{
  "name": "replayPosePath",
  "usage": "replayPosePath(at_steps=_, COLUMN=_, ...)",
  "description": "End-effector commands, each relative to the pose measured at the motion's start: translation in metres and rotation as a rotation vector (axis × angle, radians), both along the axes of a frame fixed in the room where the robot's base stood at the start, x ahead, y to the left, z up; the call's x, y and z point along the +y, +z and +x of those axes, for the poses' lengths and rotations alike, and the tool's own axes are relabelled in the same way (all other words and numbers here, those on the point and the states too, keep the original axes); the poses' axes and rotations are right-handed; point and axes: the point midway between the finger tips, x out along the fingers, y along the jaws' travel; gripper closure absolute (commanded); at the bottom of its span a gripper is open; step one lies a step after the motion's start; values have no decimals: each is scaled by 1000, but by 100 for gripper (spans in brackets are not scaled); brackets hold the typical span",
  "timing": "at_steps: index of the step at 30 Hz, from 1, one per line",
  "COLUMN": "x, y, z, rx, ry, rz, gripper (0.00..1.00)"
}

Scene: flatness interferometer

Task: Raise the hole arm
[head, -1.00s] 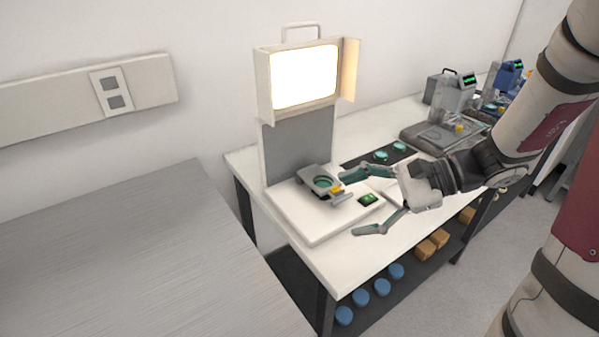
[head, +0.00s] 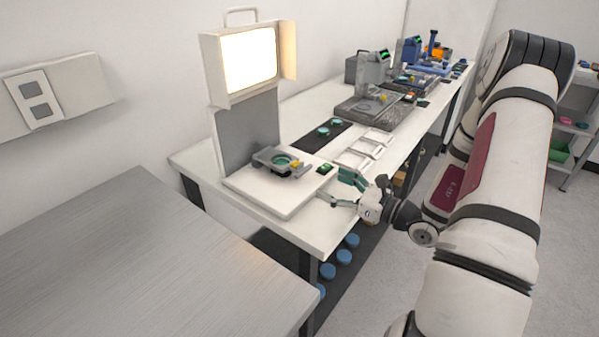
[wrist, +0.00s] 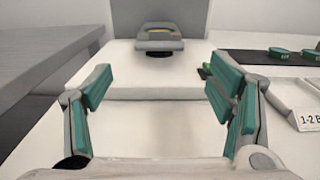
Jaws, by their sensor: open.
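The flatness interferometer (head: 246,135) has a lit white screen on top, a grey upright panel and a white base. The arm looks low and flat. In the wrist view the grey arm (wrist: 159,43) is straight ahead, beyond my fingers, with a yellow strip on it. My gripper (head: 341,189) is open and empty at the front right edge of the base, apart from the arm. Its fingers (wrist: 160,92) frame the white base.
A small green-and-black block (head: 324,169) sits on the base's right corner. A black mat with green discs (head: 323,131) and white labelled trays (head: 362,151) lie to the right. A grey metal table (head: 130,255) stands at the left.

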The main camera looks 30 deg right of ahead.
Motion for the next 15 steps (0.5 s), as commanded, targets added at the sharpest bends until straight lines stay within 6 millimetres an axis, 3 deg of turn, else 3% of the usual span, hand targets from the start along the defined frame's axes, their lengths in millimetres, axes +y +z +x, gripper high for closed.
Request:
replayPosePath(at_steps=9, x=26, y=0, z=58, rx=-2, ry=6, rz=-1, gripper=24)
replayPosePath(at_steps=15, x=37, y=0, z=86, rx=0, ry=5, rz=-1, gripper=24)
